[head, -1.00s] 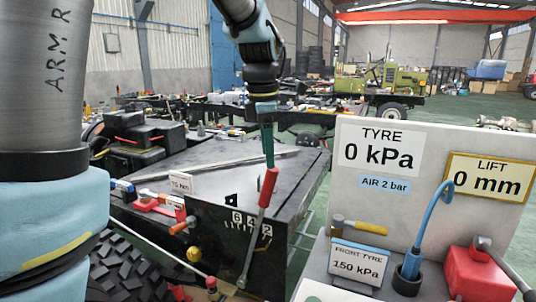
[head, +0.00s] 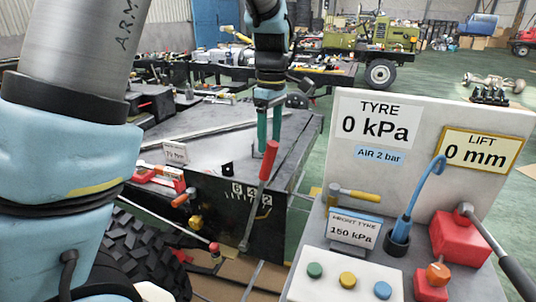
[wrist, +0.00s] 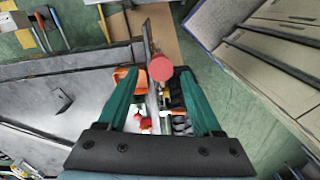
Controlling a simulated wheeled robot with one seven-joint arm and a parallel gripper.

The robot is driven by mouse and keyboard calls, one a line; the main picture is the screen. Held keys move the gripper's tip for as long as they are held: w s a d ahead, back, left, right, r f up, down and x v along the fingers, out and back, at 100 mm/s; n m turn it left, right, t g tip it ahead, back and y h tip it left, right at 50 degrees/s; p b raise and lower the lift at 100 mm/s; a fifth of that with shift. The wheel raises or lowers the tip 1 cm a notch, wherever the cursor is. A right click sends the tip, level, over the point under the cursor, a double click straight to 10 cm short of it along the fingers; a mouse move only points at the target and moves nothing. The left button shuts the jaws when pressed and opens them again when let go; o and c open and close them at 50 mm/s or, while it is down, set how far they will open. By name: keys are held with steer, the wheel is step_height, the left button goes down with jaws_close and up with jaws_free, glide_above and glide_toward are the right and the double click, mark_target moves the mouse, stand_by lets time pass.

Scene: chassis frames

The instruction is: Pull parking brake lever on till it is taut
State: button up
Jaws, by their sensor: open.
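The parking brake lever (head: 257,188) has a red grip and a grey metal shaft. It stands on the front face of the dark chassis box, tilted with its top to the right, beside a scale marked 6 4 2. My gripper (head: 269,128) has green fingers and is open, right at the top of the red grip in the head view. In the wrist view the red grip (wrist: 160,68) is end-on between the tips of my open gripper (wrist: 158,85), with a gap to each finger. I cannot tell how deep the grip sits between them.
A grey panel with gauge signs (head: 372,125) and a console with coloured buttons (head: 347,279) stand close on the right. A tyre (head: 150,255) is low on the left.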

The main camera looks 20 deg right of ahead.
mark_target(269, 157)
step_height(269, 157, down, 6)
steer(key=shift+a+p, duration=0.15)
steer(key=shift+p, duration=0.35)
jaws_close()
stand_by(0.3)
stand_by(0.9)
